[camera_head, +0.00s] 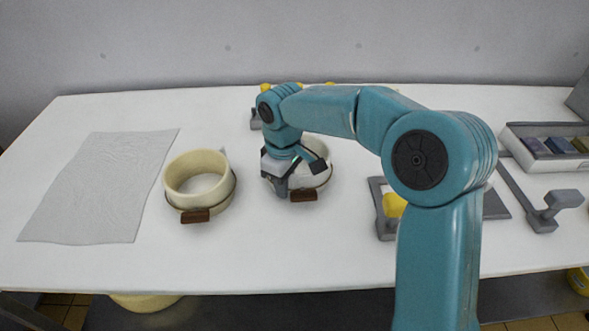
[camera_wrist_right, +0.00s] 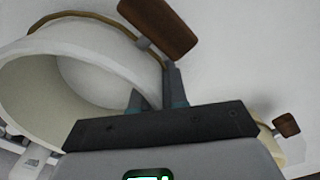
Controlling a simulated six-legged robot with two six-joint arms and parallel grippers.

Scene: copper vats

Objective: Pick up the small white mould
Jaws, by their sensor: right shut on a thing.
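The small white mould (camera_head: 326,172) is a round ring with a strap and a brown block, standing on the white table near its middle. My right gripper (camera_head: 283,188) is down at its left side, partly covering it in the head view. In the right wrist view the mould (camera_wrist_right: 105,70) fills the upper left. The fingers of the right gripper (camera_wrist_right: 154,92) are shut on its wall, one on each side, beside the brown block. I cannot tell any gap between mould and table. My left gripper is not in view.
A cream mould (camera_head: 225,190) with a brown block stands to the left. A thin pale cloth (camera_head: 95,190) lies farther left. Grey tools and a yellow piece (camera_head: 394,205) lie right, with a tray (camera_head: 550,163) of coloured blocks beyond. The table's front middle is clear.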

